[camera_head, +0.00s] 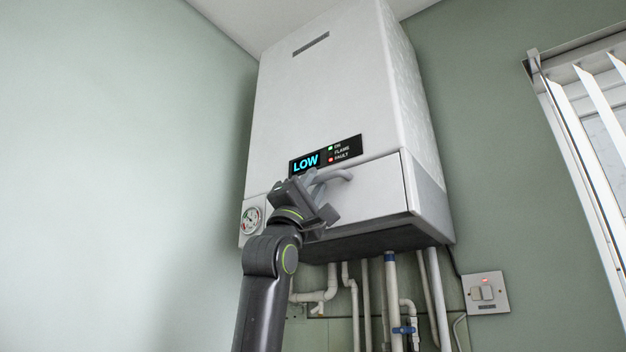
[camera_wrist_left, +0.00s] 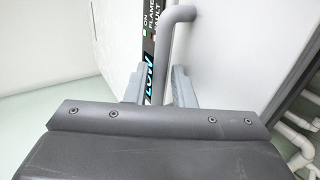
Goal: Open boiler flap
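The white boiler (camera_head: 335,85) hangs on the wall in the head view. Its lower front flap (camera_head: 375,190) lies flush with the body and looks closed. A grey bar handle (camera_head: 338,175) sits at the flap's upper edge, under the display. It also shows in the left wrist view as a bent grey handle (camera_wrist_left: 166,45). My left gripper (camera_head: 312,182) is at the handle. In the left wrist view its two fingers (camera_wrist_left: 158,80) stand apart with the handle between them, nearer the right finger. Part of the display shows in the gap. My right gripper is out of view.
A display panel (camera_head: 325,154) reads LOW above the flap. A round gauge (camera_head: 252,220) is at the boiler's lower left. Several pipes (camera_head: 392,300) run below. A wall switch (camera_head: 486,293) and window blinds (camera_head: 590,130) are at right. The left wall is bare.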

